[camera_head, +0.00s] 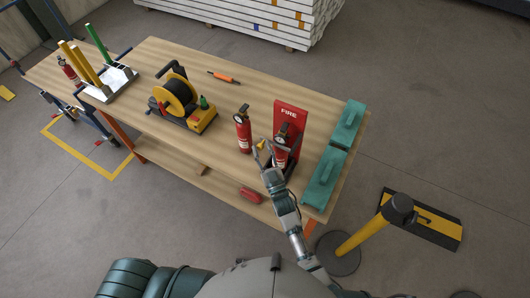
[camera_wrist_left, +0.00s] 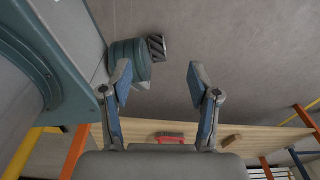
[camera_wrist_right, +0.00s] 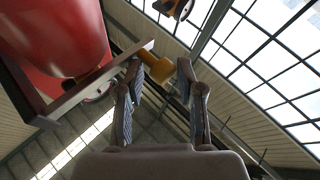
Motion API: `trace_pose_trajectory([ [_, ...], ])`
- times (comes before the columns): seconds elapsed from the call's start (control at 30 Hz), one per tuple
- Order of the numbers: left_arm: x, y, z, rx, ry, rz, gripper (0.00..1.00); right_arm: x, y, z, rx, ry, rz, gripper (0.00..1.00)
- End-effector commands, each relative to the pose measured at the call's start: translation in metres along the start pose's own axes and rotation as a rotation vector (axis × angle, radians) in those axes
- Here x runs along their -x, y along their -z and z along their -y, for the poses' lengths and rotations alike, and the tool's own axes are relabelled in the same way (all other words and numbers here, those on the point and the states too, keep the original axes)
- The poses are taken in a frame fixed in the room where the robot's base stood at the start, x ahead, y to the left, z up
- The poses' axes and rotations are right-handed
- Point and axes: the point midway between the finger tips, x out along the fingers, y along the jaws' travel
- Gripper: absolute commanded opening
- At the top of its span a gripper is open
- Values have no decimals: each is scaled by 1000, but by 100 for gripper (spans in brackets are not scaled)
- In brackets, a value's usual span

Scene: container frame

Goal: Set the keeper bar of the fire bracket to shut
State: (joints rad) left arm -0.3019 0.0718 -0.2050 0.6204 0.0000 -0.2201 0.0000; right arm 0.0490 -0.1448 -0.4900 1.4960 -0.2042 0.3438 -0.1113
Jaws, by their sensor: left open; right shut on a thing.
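The fire bracket (camera_head: 290,118) is a red upright board marked FIRE near the right end of the workbench. A red extinguisher (camera_head: 281,151) stands against it, partly hidden by my right arm. My right gripper (camera_head: 264,152) is at the bracket's left front side. In the right wrist view its fingers are closed about a yellow knob (camera_wrist_right: 157,66) at the end of a grey bar (camera_wrist_right: 95,85). That bar lies by a red rounded body (camera_wrist_right: 65,35). How far the bar is swung is not clear. My left gripper (camera_wrist_left: 160,78) is open and empty, away from the bracket.
A second red extinguisher (camera_head: 243,131) stands just left of the bracket. Two teal cases (camera_head: 323,178) lie to its right. A yellow post (camera_head: 362,237) stands on the floor at right.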

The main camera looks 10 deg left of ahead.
Motion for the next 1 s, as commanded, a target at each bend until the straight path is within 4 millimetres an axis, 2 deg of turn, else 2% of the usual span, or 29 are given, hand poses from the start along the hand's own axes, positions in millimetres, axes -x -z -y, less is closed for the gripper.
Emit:
trace_pose_trajectory([
  [0.03,0,0,2,-1,3,1,61,-8,9,3,-5,4,-18,0],
  [0.43,0,-1,9,3,11,1,61,-11,7,5,-2,6,-14,0],
  [0.47,0,-1,9,3,11,1,61,-11,7,5,-2,6,-14,42],
  [0.5,0,-1,9,3,11,1,61,-11,7,5,-2,6,-14,52],
  [1.0,0,2,11,2,13,-2,61,-3,5,-1,-6,4,-12,53],
])
